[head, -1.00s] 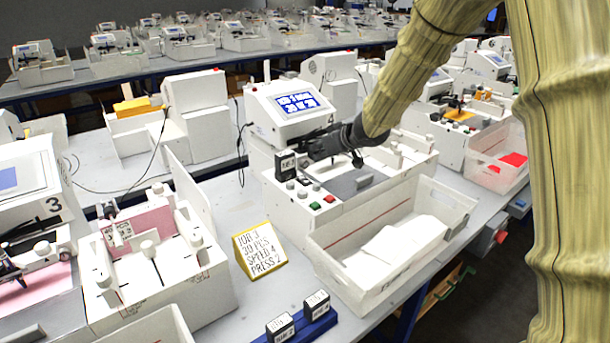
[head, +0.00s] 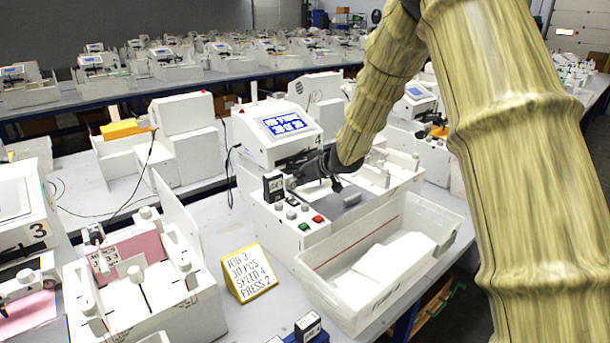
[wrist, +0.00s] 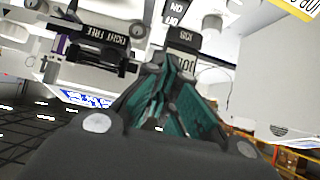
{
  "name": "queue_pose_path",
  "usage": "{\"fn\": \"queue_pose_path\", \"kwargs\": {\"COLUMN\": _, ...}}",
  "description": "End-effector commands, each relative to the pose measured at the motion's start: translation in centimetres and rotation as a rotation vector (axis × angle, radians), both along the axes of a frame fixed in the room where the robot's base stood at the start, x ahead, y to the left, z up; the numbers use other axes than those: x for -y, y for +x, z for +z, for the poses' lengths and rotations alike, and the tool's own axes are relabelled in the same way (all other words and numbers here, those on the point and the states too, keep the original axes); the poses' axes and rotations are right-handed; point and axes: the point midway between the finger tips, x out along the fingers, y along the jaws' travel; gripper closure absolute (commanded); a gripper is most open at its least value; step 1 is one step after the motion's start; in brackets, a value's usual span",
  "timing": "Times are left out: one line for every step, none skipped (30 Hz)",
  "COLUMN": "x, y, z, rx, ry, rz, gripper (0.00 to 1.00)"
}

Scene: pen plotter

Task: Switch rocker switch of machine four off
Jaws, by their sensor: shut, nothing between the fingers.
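Machine four (head: 285,145) is a white plotter with a lit blue display (head: 285,123) and a "4" on its front. Its front panel carries several buttons, among them a green one (head: 304,227) and a red one (head: 318,219).
A white bin (head: 330,262) holding white sheets stands before machine four. A yellow-edged job card (head: 248,272) stands on the table to its left. Machine three (head: 25,235) is at the far left. A blue holder with a black block (head: 308,327) is at the bottom edge.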

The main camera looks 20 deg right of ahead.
Motion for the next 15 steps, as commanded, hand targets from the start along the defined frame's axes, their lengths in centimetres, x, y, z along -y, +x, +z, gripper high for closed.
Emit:
{"fn": "queue_pose_path", "kwargs": {"x": -0.2, "y": 0.5, "z": -0.4, "rx": -0.001, "ry": 0.000, "rz": 0.000, "gripper": 1.00}}
{"fn": "queue_pose_path", "kwargs": {"x": -0.3, "y": 0.8, "z": -0.6, "rx": -0.001, "ry": 0.000, "rz": 0.000, "gripper": 1.00}}
{"fn": "queue_pose_path", "kwargs": {"x": -0.5, "y": 1.2, "z": -0.9, "rx": 0.000, "ry": 0.001, "rz": 0.001, "gripper": 1.00}}
{"fn": "queue_pose_path", "kwargs": {"x": -0.6, "y": 1.4, "z": -1.1, "rx": -0.001, "ry": -0.001, "rz": 0.001, "gripper": 1.00}}
{"fn": "queue_pose_path", "kwargs": {"x": -0.7, "y": 1.7, "z": -1.4, "rx": -0.001, "ry": 0.000, "rz": 0.002, "gripper": 1.00}}
{"fn": "queue_pose_path", "kwargs": {"x": -0.9, "y": 2.1, "z": -1.6, "rx": 0.000, "ry": -0.001, "rz": 0.002, "gripper": 1.00}}
{"fn": "queue_pose_path", "kwargs": {"x": -1.0, "y": 2.4, "z": -1.8, "rx": -0.001, "ry": -0.001, "rz": 0.002, "gripper": 1.00}}
{"fn": "queue_pose_path", "kwargs": {"x": -1.1, "y": 2.7, "z": -2.1, "rx": -0.001, "ry": 0.000, "rz": 0.002, "gripper": 1.00}}
{"fn": "queue_pose_path", "kwargs": {"x": -1.2, "y": 3.1, "z": -2.3, "rx": -0.001, "ry": 0.000, "rz": 0.002, "gripper": 1.00}}
{"fn": "queue_pose_path", "kwargs": {"x": -1.3, "y": 3.4, "z": -2.5, "rx": 0.000, "ry": 0.000, "rz": 0.001, "gripper": 1.00}}
{"fn": "queue_pose_path", "kwargs": {"x": -1.4, "y": 3.5, "z": -2.9, "rx": -0.002, "ry": 0.000, "rz": 0.001, "gripper": 1.00}}
{"fn": "queue_pose_path", "kwargs": {"x": -1.4, "y": 3.4, "z": -3.6, "rx": -0.004, "ry": 0.000, "rz": 0.002, "gripper": 1.00}}
{"fn": "queue_pose_path", "kwargs": {"x": -1.4, "y": 3.5, "z": -3.9, "rx": -0.003, "ry": -0.001, "rz": 0.002, "gripper": 1.00}}
{"fn": "queue_pose_path", "kwargs": {"x": -1.5, "y": 3.5, "z": -4.2, "rx": -0.002, "ry": 0.000, "rz": 0.002, "gripper": 1.00}}
{"fn": "queue_pose_path", "kwargs": {"x": -1.5, "y": 3.6, "z": -4.6, "rx": -0.002, "ry": -0.001, "rz": 0.004, "gripper": 1.00}}
